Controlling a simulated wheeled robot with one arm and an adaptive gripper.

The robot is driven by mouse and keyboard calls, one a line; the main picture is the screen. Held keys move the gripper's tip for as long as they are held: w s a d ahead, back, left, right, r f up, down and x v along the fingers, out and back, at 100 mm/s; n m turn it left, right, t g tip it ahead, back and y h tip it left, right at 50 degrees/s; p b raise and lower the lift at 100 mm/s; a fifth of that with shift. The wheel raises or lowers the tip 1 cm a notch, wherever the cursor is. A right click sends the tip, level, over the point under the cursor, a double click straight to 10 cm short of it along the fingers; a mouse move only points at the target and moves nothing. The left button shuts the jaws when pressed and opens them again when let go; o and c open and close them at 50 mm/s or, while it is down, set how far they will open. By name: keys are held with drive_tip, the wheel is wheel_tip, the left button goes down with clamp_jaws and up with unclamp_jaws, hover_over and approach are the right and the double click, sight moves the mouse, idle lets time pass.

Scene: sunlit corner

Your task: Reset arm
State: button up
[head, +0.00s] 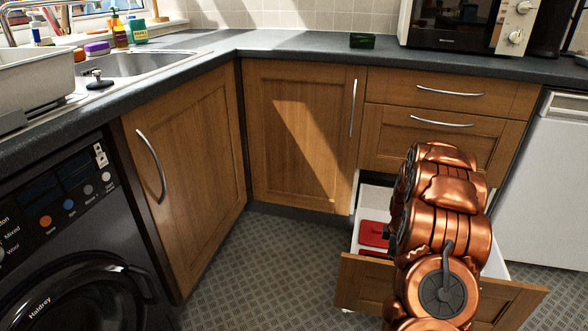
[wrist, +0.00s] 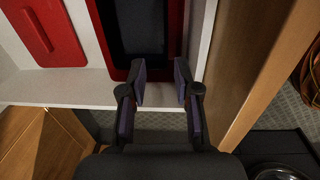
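My gripper (wrist: 159,85) shows in the wrist view with its two dark fingers apart and nothing between them. It is at the open bottom drawer (head: 365,287), over the drawer's white edge (wrist: 60,90). A red tray with a dark inside (wrist: 121,74) lies in the drawer just beyond the fingertips. In the head view my copper arm hides the gripper and much of the drawer.
A flat red item (wrist: 45,32) lies in the drawer beside the tray; red also shows in the head view (head: 373,233). A washing machine (head: 60,230) stands at left, a white appliance (head: 548,190) at right. A microwave (head: 450,22) and sink (head: 140,65) are above. Patterned floor (head: 270,265) is clear at centre.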

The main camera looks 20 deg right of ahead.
drive_tip(key=shift+r, duration=0.1)
drive_tip(key=s+a+r+m+p, duration=0.25)
drive_tip(key=a+r+p, duration=0.5)
drive_tip(key=r, duration=0.55)
drive_tip(key=s+a+r+m+g+p, duration=0.1)
drive_tip(key=s+a+r+p, duration=0.2)
drive_tip(key=a+r+p, duration=0.55)
drive_tip(key=s+a+r+m+p, duration=0.2)
drive_tip(key=a+r+p, duration=0.2)
drive_tip(key=a+r, duration=0.85)
drive_tip(key=s+a+r+m+p, duration=0.2)
drive_tip(key=s+a+r+p, duration=0.2)
drive_tip(key=s+r+p, duration=0.4)
drive_tip(key=s+a+r+m+g+p, duration=0.1)
drive_tip(key=s+a+r+m+p, duration=0.2)
drive_tip(key=s+r+p, duration=0.6)
drive_tip(key=s+a+r, duration=0.1)
drive_tip(key=s+r, duration=0.4)
drive_tip(key=r, duration=0.4)
drive_tip(key=shift+a+r, duration=0.2)
drive_tip(key=shift+r, duration=0.05)
